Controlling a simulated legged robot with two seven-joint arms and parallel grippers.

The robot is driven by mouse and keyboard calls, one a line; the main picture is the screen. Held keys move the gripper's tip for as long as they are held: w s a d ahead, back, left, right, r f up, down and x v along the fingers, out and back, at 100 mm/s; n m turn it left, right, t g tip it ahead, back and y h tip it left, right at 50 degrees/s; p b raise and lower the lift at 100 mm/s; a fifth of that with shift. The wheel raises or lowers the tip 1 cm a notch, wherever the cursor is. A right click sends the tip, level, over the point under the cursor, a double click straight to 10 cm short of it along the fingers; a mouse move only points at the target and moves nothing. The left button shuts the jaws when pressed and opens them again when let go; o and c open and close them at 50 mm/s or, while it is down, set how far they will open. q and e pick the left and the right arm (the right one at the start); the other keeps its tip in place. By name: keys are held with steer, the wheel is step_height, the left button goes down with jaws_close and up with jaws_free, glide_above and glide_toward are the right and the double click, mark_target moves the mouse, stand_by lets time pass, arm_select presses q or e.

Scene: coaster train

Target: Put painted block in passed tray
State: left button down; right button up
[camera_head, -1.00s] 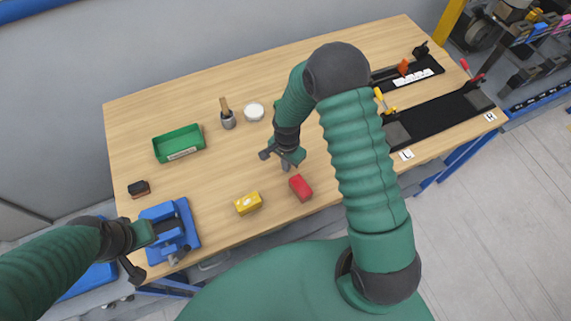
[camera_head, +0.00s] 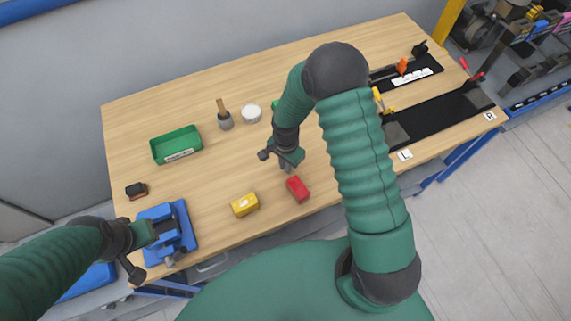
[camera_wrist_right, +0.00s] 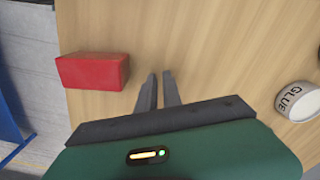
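A red block (camera_head: 298,189) lies near the table's front edge, and it shows at the left in the right wrist view (camera_wrist_right: 92,72). A yellow block (camera_head: 244,204) with a pale label lies left of it. I cannot tell which is the painted block. A green tray (camera_head: 176,145) with an unreadable white label stands at the back left and looks empty. My right gripper (camera_head: 287,167) is above the wood just behind the red block. Its fingers (camera_wrist_right: 159,76) are empty and close together, with only a narrow gap. My left gripper (camera_head: 158,229) is over a blue fixture; its fingers are unclear.
A glue tin (camera_wrist_right: 299,102), a brush in a grey cup (camera_head: 225,120) and a small dark brush-like item (camera_head: 136,190) stand on the table. The blue fixture (camera_head: 190,238) is at front left. Black mats (camera_head: 440,117) with tools are at right. The middle-left wood is clear.

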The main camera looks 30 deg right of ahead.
steer(key=o, duration=0.5)
steer(key=shift+d, duration=0.1)
steer(key=shift+c, duration=0.2)
steer(key=o, duration=0.5)
steer(key=shift+a, duration=0.25)
steer(key=shift+o, duration=0.5)
steer(key=shift+a, duration=0.2)
steer(key=shift+r, duration=0.15)
